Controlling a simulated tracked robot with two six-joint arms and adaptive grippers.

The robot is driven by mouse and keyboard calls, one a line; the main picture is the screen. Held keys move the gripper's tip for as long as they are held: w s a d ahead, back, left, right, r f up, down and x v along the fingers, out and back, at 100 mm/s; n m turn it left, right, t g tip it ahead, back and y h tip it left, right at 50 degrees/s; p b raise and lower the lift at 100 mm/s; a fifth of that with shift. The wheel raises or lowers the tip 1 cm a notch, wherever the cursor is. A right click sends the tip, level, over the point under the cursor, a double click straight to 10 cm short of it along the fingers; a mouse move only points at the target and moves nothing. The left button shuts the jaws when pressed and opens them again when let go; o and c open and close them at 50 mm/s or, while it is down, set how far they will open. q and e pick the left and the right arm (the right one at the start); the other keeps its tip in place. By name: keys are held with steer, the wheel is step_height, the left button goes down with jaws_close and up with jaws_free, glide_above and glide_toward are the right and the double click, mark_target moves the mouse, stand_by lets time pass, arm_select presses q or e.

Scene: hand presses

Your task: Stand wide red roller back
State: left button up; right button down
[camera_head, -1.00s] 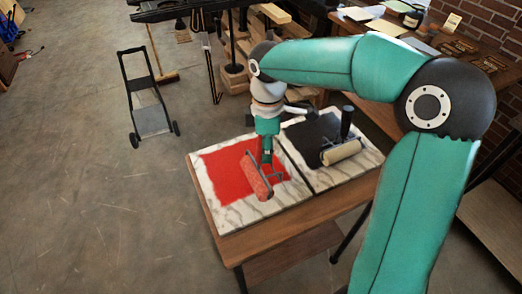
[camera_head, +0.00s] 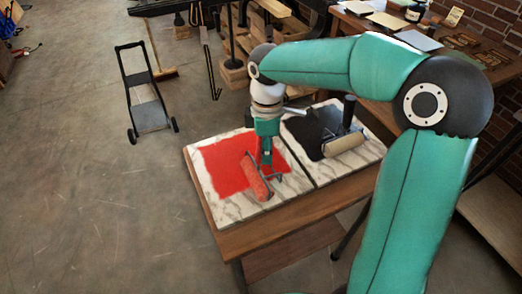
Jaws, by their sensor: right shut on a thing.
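The wide red roller (camera_head: 255,181) rests on or just above the red-inked marble slab (camera_head: 262,213), near the front edge of the ink patch; I cannot tell if it touches. Its frame runs up to my right gripper (camera_head: 266,158), which points down over the slab and is shut on the roller's handle. The gripper hides most of that handle. A second roller (camera_head: 344,143), cream coloured with an upright black handle, stands on the black-inked slab (camera_head: 330,177) to the right. My left gripper is not in view.
Both slabs lie on a small wooden table (camera_head: 300,225). A black trolley (camera_head: 150,112) and a broom (camera_head: 165,73) stand on open floor at the left. A wooden bench with papers (camera_head: 418,40) is at the back right, by a brick wall.

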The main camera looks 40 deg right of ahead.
steer(key=c, duration=0.8)
jaws_free()
steer(key=o, duration=0.4)
steer(key=shift+s+r, duration=0.1)
steer(key=shift+r+p, duration=0.8)
steer(key=shift+d+r+p, duration=0.1)
steer(key=shift+r+p, duration=3.25)
steer(key=shift+r, duration=0.3)
